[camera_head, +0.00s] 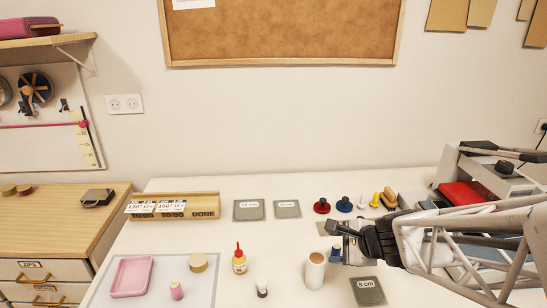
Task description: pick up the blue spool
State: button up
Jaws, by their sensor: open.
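A small blue spool (336,254) stands on the white table, just right of an upright cream roll. Its right side is partly hidden by my gripper. My gripper (337,238) reaches in from the right, with its dark fingers open at and just above the spool. I cannot tell from this view whether the spool is between the fingers or whether they touch it.
The cream roll (315,271) stands close to the left. A grey-green card (368,291) lies in front. Red (321,206) and blue (344,205) knobbed pieces stand behind. A pink spool (176,291), glue bottle (239,260) and pink tray (131,277) are at left.

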aim_at(339, 250)
jog(key=w+d+f+m+t, duration=0.1)
jog(key=f+m, duration=0.1)
jog(key=m, duration=0.2)
jog(key=w+d+f+m+t, duration=0.2)
jog(key=f+m, duration=0.1)
jog(key=m, duration=0.1)
jog(key=w+d+f+m+t+h, duration=0.1)
jog(key=f+m, duration=0.2)
jog(key=m, duration=0.1)
jog(key=shift+w+d+f+m+t, duration=0.1)
jog(key=shift+w+d+m+t, duration=0.05)
jog(key=shift+d+m+t, duration=0.2)
jog(key=shift+w+d+f+m+t+h, duration=0.1)
jog(key=shift+d+f+m+t+h, duration=0.3)
jog(key=shift+m, duration=0.45)
jog(key=shift+f+g, duration=0.1)
jog(key=shift+g, duration=0.15)
jog(key=shift+w+a, duration=0.1)
jog(key=shift+x, duration=1.15)
jog(key=shift+x, duration=2.7)
